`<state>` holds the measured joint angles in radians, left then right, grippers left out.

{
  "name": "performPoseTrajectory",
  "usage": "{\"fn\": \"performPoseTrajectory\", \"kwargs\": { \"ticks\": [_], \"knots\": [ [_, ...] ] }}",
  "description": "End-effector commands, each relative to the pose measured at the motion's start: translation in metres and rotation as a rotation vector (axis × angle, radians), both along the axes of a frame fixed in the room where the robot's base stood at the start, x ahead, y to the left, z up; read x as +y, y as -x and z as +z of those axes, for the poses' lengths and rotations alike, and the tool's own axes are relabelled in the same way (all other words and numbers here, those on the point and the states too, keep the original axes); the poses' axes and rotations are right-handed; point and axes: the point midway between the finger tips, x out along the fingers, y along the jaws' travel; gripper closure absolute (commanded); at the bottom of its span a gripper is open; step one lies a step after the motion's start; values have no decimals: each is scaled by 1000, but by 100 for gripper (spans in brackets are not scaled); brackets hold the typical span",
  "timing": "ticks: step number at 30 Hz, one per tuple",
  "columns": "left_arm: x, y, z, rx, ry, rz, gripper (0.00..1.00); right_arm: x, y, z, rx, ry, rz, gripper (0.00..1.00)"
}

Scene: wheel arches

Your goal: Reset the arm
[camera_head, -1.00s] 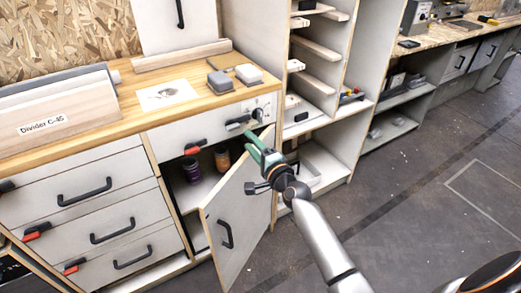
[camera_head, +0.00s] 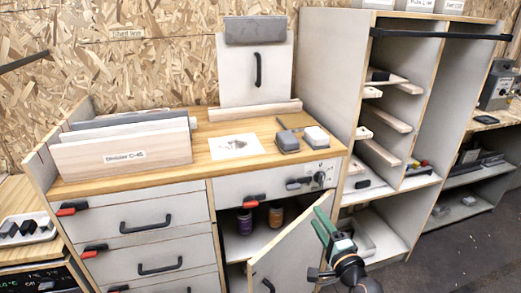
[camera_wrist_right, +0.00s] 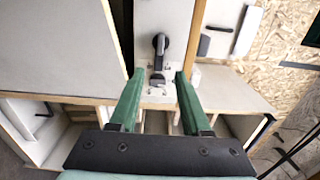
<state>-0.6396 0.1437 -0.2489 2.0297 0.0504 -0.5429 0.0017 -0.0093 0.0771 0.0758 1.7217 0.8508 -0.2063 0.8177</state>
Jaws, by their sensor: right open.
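My right gripper (camera_head: 325,224) is at the lower right of the head view, in front of the cabinet and by the open door. Its two green fingers are spread and empty; they also show in the right wrist view (camera_wrist_right: 158,85). The open cabinet door (camera_head: 292,258) has a black handle and swings out to the left of and below the gripper. Past the fingertips in the wrist view is a pale panel with a black knob (camera_wrist_right: 159,48). My left gripper is not in view.
The drawer front (camera_head: 268,182) with knobs is above the open compartment, which holds a purple jar (camera_head: 244,222) and an orange-brown jar (camera_head: 276,216). The wooden worktop (camera_head: 200,160) carries dividers and small blocks. Shelving (camera_head: 337,75) stands right. Grey floor is open at lower right.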

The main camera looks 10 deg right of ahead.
Motion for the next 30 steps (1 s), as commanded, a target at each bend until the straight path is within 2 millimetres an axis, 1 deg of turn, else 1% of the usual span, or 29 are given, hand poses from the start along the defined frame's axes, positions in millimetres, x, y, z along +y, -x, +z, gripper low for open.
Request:
{"fn": "performPoseTrajectory", "kwargs": {
  "ticks": [2,5,8,9,11,12,14,15,17,18,20,21,22,29,30],
  "knots": [
    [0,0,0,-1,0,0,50,7,7,-11,23,56,18,52],
    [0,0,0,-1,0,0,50,27,31,-40,86,241,78,52],
    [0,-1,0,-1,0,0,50,55,73,-83,170,531,192,52],
    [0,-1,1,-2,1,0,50,66,93,-101,200,655,247,52],
    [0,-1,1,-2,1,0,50,81,123,-123,234,825,332,52],
    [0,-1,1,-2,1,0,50,89,142,-135,254,928,387,52],
    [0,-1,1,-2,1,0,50,99,169,-151,273,1068,467,52],
    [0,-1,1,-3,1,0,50,105,187,-161,281,1158,521,52],
    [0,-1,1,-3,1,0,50,113,213,-172,291,1280,602,52],
    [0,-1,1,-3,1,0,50,117,231,-179,292,1361,656,52],
    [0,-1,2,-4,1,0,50,123,257,-188,292,1475,738,52],
    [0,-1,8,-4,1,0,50,125,267,-184,288,1529,773,52],
    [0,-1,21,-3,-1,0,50,121,262,-171,290,1524,755,52],
    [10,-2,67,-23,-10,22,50,110,265,-131,314,1518,730,52],
    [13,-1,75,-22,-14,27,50,108,266,-123,320,1520,727,52]
  ]
}}
